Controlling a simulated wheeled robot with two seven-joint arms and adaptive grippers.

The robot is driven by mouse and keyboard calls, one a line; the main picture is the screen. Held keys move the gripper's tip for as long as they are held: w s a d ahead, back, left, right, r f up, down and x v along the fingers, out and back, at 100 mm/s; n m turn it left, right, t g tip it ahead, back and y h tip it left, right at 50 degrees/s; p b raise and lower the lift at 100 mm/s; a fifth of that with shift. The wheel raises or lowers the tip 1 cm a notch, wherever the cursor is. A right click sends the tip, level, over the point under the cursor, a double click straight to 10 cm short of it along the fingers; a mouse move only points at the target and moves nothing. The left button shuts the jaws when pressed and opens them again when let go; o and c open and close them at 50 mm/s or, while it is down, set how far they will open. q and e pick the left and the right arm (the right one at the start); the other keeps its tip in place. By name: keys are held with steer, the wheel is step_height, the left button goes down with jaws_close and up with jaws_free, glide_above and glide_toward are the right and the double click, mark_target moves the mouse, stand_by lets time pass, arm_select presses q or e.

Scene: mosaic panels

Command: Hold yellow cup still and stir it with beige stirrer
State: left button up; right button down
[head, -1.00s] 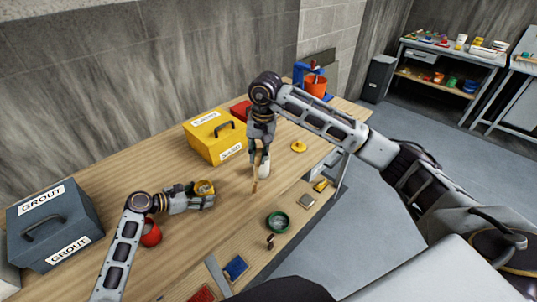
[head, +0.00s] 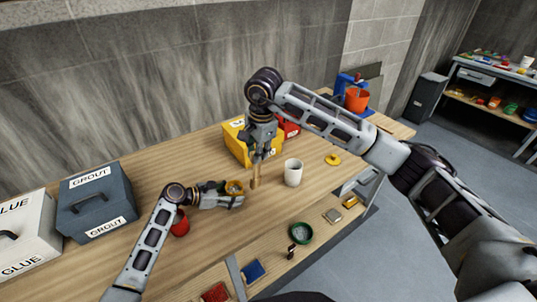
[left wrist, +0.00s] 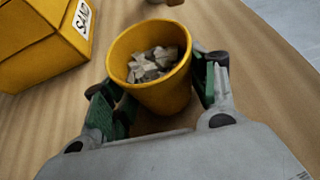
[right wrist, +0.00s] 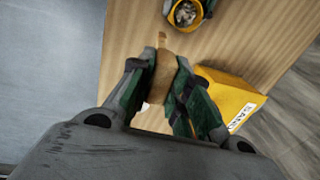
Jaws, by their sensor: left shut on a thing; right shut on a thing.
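The yellow cup (head: 236,184) stands upright on the bench and holds grey chips, seen in the left wrist view (left wrist: 165,98). My left gripper (head: 228,193) is shut around its sides. My right gripper (head: 258,156) is shut on the beige stirrer (head: 255,176), which points down just right of the cup in the head view. The right wrist view shows the stirrer (right wrist: 161,65) between the fingers, with its tip apart from the cup (right wrist: 183,26). The stirrer is outside the cup.
A white cup (head: 293,173) stands right of the stirrer. A red cup (head: 180,224) is close to my left forearm. A yellow sand box (head: 236,146) is behind my right gripper. A green round dish (head: 300,233) and coloured tiles (head: 253,271) lie at the front.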

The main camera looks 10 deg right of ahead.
steer(key=a+r+m+h, duration=0.1)
steer(key=a+r+m, duration=0.4)
steer(key=a, duration=0.5)
steer(key=shift+r+m+t, duration=0.3)
steer(key=shift+m, duration=1)
steer(key=shift+f, duration=0.3)
step_height(320, 180, down, 11)
steer(key=shift+f, duration=0.15)
stand_by(1.4)
stand_by(0.6)
steer(key=shift+f, duration=0.2)
stand_by(0.7)
